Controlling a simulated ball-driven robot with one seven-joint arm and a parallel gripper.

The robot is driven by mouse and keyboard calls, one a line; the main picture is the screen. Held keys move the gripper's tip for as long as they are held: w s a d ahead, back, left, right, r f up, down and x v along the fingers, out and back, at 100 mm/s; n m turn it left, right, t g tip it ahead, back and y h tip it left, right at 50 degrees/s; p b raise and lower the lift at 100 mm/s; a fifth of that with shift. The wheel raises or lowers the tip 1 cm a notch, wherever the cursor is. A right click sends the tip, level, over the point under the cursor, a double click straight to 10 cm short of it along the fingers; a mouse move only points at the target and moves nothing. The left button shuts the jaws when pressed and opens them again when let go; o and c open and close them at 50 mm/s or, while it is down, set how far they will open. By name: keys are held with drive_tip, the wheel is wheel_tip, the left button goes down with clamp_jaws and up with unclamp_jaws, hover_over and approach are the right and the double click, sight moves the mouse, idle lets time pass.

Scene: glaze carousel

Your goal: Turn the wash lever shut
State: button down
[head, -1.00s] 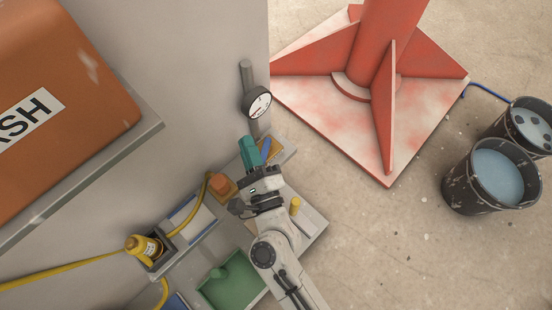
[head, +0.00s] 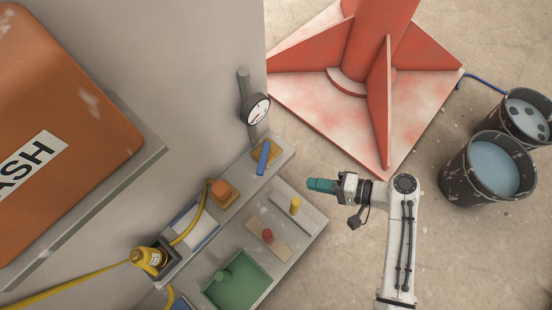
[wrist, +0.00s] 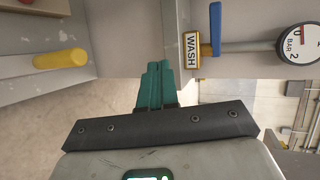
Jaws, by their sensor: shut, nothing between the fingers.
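The wash lever is a blue bar (head: 263,157) on a yellow-orange base at the upper end of the grey console (head: 222,238). In the wrist view the blue lever (wrist: 215,30) stands upright in the picture, crosswise to the grey pipe (wrist: 247,46), beside a yellow plate marked WASH (wrist: 191,48). My gripper (head: 321,185) has teal fingers, is shut and empty, and is right of the console, clear of the lever. Its fingers (wrist: 157,84) also show in the wrist view, left of and below the lever.
A pressure gauge (head: 258,109) sits on the pipe beyond the lever. Yellow (head: 295,205), red (head: 267,236) and orange (head: 221,188) knobs rise from the console. A red post's base (head: 330,100) and two buckets (head: 485,175) stand right. Floor shows between.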

sight(263, 169)
drive_tip(key=d+r+n+g+y, duration=0.1)
drive_tip(key=d+r+n+y, duration=0.15)
drive_tip(key=r+y, duration=0.2)
drive_tip(key=shift+m, duration=0.25)
drive_tip(key=a+b, duration=0.1)
drive_tip(key=a, duration=0.3)
drive_tip(key=w+a, duration=0.1)
drive_tip(key=a, duration=0.4)
drive_tip(key=w+a+b, duration=0.1)
drive_tip(key=a, duration=0.3)
drive_tip(key=shift+w+a+r+b, duration=0.15)
drive_tip(key=shift+r+b, duration=0.05)
drive_tip(key=shift+b, duration=0.1)
drive_tip(key=shift+s+a+r+m+t+h+p, duration=0.1)
drive_tip(key=shift+s+a+m+t+h+p, duration=0.15)
drive_tip(key=shift+m+t+p, duration=0.35)
drive_tip(key=shift+s+a+m+t+h+p, duration=0.15)
drive_tip(key=shift+a+m+t+p, duration=0.25)
drive_tip(key=shift+a+t, duration=0.3)
drive_tip(key=shift+s+a+m+t+h+p, duration=0.15)
drive_tip(key=shift+a+m+t+p, duration=0.2)
drive_tip(key=shift+a+t, duration=0.3)
drive_tip(key=shift+a, duration=0.2)
